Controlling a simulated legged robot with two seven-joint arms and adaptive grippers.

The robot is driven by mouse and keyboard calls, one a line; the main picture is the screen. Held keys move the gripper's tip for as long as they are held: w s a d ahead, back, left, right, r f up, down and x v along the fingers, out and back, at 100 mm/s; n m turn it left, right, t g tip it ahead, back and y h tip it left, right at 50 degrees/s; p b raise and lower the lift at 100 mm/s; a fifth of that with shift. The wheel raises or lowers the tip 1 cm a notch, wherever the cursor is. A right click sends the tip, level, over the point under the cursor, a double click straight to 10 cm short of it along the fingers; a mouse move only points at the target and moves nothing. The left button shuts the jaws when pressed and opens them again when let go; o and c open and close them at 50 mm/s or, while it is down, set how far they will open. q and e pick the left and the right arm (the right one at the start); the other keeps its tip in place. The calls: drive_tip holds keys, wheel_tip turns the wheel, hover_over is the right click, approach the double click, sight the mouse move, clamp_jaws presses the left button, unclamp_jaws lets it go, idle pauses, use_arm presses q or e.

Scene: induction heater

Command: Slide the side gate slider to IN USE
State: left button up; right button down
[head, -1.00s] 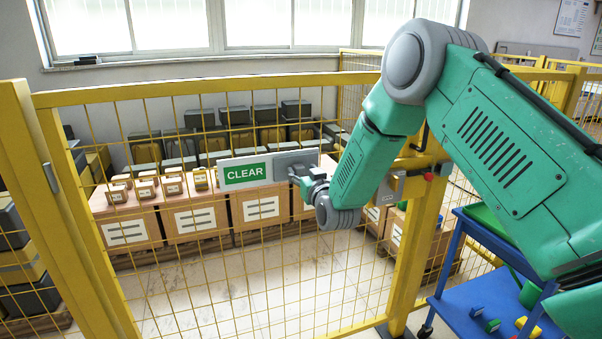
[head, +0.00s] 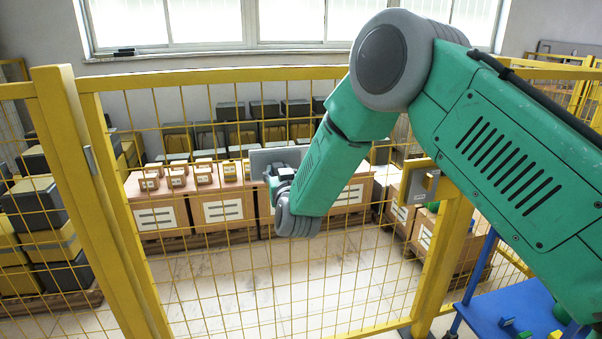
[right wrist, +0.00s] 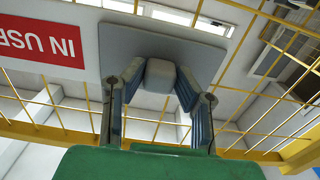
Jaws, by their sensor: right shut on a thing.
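The side gate slider is a grey plate (head: 264,158) on the yellow mesh gate (head: 210,75), in the middle of the head view. My right gripper (head: 279,180) is at it, partly hidden by my own forearm. In the right wrist view, the plate (right wrist: 125,45) carries a grey block-like knob (right wrist: 160,76), and the fingers of my gripper (right wrist: 160,84) are closed on its two sides. A red IN USE sign (right wrist: 42,42) shows uncovered beside the plate, upside down. No green CLEAR sign is visible. My left gripper is out of view.
A latch bracket (head: 420,182) sits on the gate's right post. A blue cart (head: 500,310) with small parts stands at lower right. Behind the mesh, boxes (head: 222,208) and dark crates (head: 40,205) line the wall; the floor there is clear.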

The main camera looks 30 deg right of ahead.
drive_tip(key=shift+w+a+r, duration=0.1)
drive_tip(key=shift+a+r, duration=0.2)
drive_tip(key=shift+a, duration=0.05)
drive_tip(key=shift+d, duration=0.25)
drive_tip(key=c, duration=1.2)
unclamp_jaws()
drive_tip(key=shift+a, duration=0.35)
drive_tip(key=shift+s+a+f, duration=0.1)
drive_tip(key=shift+s+a, duration=0.05)
drive_tip(key=shift+s, duration=0.35)
drive_tip(key=shift+d+v, duration=0.2)
drive_tip(key=shift+v, duration=5.35)
